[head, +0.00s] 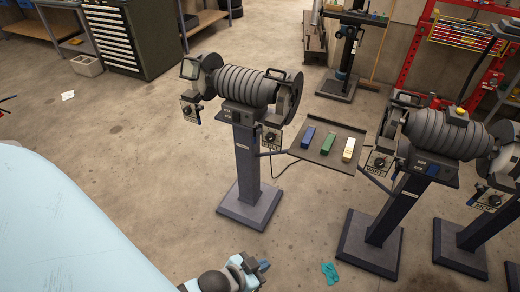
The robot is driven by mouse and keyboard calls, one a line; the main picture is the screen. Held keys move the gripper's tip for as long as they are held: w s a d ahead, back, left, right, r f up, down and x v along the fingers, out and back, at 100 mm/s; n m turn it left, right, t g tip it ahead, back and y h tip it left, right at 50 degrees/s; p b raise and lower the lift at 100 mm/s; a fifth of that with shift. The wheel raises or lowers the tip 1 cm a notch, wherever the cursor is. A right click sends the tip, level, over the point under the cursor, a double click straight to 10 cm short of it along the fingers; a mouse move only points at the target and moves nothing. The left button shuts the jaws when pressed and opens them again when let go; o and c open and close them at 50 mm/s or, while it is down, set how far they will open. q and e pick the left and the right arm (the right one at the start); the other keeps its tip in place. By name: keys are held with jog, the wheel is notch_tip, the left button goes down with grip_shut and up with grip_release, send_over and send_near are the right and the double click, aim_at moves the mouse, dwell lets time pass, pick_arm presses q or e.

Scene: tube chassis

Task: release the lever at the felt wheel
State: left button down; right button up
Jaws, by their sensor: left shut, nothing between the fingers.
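A grey double-ended wheel machine (245,86) stands on a pedestal in the middle of the head view, with a wheel at each end. A small dial panel hangs under its left wheel (191,108) and another under its right wheel (272,138). A second such machine (447,133) stands at the right. I cannot tell which wheel is the felt one, and no lever can be made out clearly at this size. My left gripper (262,266) is at the bottom centre, shut and empty, in front of the middle pedestal and apart from it. My right gripper is out of view.
A tray (312,152) with blue, green and pale bars sits between the machines. Pedestal bases (249,206) and (369,243) stand on the floor. A teal item (330,272) lies at the bottom. A drawer cabinet (125,40) stands behind. Floor left of the middle pedestal is clear.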

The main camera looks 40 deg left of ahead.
pick_arm(q)
jog(key=shift+w+a, duration=0.1)
jog(key=shift+a, duration=0.1)
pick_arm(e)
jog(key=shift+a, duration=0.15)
